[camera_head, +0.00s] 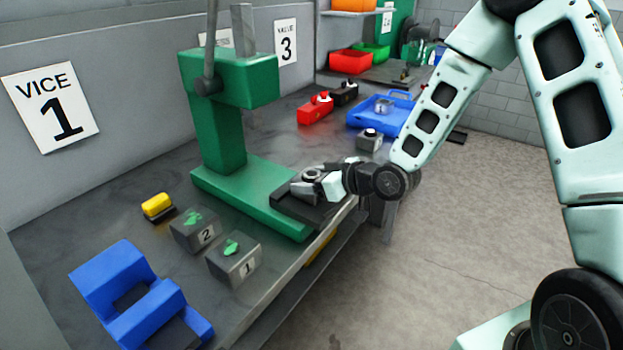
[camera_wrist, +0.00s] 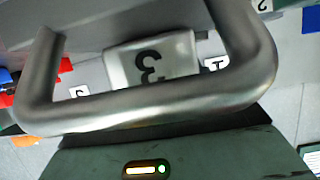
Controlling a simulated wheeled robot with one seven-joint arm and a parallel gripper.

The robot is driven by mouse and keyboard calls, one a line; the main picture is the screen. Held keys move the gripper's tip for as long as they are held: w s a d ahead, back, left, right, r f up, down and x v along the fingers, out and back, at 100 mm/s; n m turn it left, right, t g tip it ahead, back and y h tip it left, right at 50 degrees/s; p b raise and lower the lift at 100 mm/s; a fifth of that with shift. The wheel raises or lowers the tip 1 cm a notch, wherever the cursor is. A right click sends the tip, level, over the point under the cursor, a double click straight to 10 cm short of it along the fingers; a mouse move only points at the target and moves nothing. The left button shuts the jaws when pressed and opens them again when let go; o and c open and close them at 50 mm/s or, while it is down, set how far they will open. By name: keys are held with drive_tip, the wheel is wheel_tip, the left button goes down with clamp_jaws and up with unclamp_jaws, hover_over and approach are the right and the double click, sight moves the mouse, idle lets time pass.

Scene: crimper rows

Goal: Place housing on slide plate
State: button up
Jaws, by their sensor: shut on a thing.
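The slide plate (camera_head: 293,207) is a dark flat plate on the front of the green press's base. My gripper (camera_head: 314,183) is low over this plate, shut on a grey metal part with a round top, which I take to be the housing (camera_head: 311,174). The fingers hide much of the part. I cannot tell whether it touches the plate or is just above it. In the wrist view a thick curved metal bar (camera_wrist: 150,112) crosses the picture, and the contact between part and plate does not show.
The green press (camera_head: 218,120) rises just behind my gripper. Grey blocks marked 2 (camera_head: 195,230) and 1 (camera_head: 235,258) and a blue vice (camera_head: 135,298) stand at front left. A small grey block (camera_head: 369,141) and a blue tray (camera_head: 365,118) lie beyond.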

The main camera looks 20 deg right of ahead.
drive_tip(key=shift+f, duration=0.25)
drive_tip(key=o, duration=1.5)
